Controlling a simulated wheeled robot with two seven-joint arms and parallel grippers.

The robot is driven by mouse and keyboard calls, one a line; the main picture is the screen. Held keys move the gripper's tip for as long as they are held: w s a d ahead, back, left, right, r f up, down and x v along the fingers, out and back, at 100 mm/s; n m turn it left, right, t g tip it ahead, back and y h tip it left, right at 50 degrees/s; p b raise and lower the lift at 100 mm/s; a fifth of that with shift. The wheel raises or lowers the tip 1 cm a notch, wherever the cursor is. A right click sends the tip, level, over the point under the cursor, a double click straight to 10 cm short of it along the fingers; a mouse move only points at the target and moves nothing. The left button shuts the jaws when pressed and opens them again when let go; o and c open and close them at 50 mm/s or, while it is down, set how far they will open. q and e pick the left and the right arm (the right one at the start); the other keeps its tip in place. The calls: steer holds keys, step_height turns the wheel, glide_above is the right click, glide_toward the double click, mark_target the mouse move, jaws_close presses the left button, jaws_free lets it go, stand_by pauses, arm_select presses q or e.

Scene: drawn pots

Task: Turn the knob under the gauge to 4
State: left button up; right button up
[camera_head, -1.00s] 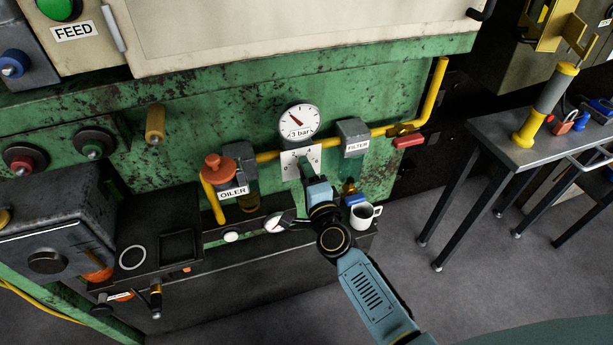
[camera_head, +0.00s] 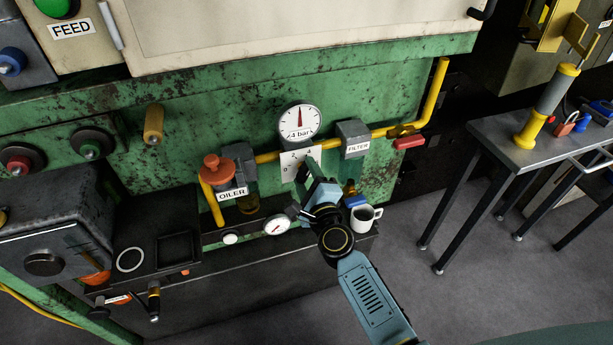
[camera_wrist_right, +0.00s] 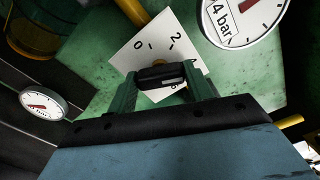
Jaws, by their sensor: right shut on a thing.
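The round white gauge (camera_head: 299,121) on the green machine wall is marked "4 bar", and its red needle points about straight up. It also shows at the top right of the right wrist view (camera_wrist_right: 243,16). Below it is a white dial plate (camera_head: 289,165), with 0 and 2 readable in the right wrist view (camera_wrist_right: 126,53) and another figure partly covered. The black knob (camera_wrist_right: 161,75) sits in front of the plate. My right gripper (camera_head: 311,172) is shut on the knob, with a green finger on each side in the right wrist view (camera_wrist_right: 163,88). My left gripper is not in view.
A yellow pipe runs to the filter (camera_head: 353,138) at right and the oiler (camera_head: 231,170) at left. A ledge below holds a white mug (camera_head: 364,217) and a small gauge (camera_head: 276,225). A grey side table (camera_head: 500,133) stands at right.

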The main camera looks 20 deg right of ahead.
steer(key=o, duration=1)
steer(key=s, duration=1.3)
steer(key=shift+s+d, duration=0.2)
